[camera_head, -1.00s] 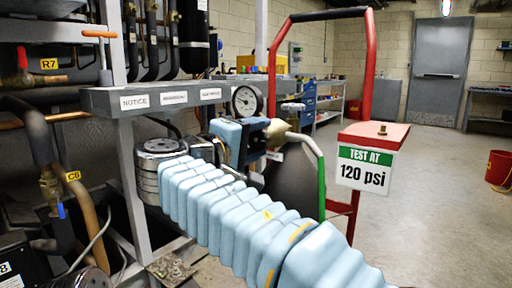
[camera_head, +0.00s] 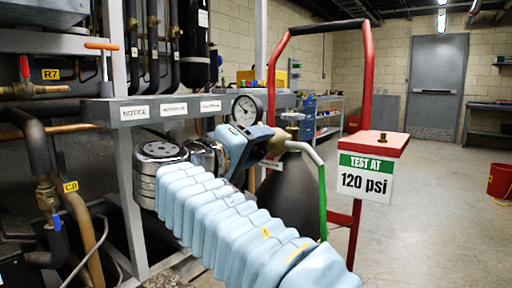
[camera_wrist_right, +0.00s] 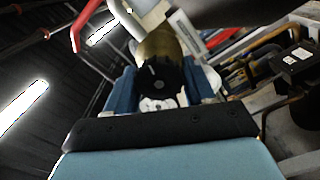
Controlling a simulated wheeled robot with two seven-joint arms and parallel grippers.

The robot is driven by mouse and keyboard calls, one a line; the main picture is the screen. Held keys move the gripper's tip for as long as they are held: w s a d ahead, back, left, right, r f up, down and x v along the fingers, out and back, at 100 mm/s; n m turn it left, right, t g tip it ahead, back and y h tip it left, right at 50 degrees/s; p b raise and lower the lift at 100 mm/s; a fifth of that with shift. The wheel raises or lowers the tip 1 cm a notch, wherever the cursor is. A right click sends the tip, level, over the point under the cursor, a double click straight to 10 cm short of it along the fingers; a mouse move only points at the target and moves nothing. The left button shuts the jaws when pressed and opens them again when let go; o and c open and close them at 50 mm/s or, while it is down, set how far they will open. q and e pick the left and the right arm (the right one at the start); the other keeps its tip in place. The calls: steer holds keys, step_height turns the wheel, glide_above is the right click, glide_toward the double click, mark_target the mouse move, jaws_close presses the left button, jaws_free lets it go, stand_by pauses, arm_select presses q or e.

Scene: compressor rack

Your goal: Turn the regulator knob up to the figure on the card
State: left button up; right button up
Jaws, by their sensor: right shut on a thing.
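The card (camera_head: 365,184) reads "TEST AT 120 psi" and hangs on the front of a red-topped stand. My right gripper (camera_head: 266,143) reaches in from below and is shut on the regulator knob, which it mostly hides in the head view. In the right wrist view the black knob (camera_wrist_right: 163,79) sits between the blue fingers, with the brass regulator body (camera_wrist_right: 158,43) beyond it. The round pressure gauge (camera_head: 246,109) stands just above the gripper; its needle is too small to read surely. My left gripper is out of view.
A pale hose with a green section (camera_head: 322,200) curves down close to the right of my gripper. A grey labelled shelf (camera_head: 150,111) and pipes stand on the left. A red tubular frame (camera_head: 366,80) rises behind. Open floor lies on the right.

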steer(key=o, duration=1)
steer(key=shift+a, duration=0.1)
steer(key=p+v, duration=0.1)
steer(key=v, duration=1.2)
steer(key=shift+s+a+p, duration=0.25)
steer(key=shift+s+p, duration=0.05)
steer(key=shift+s, duration=0.05)
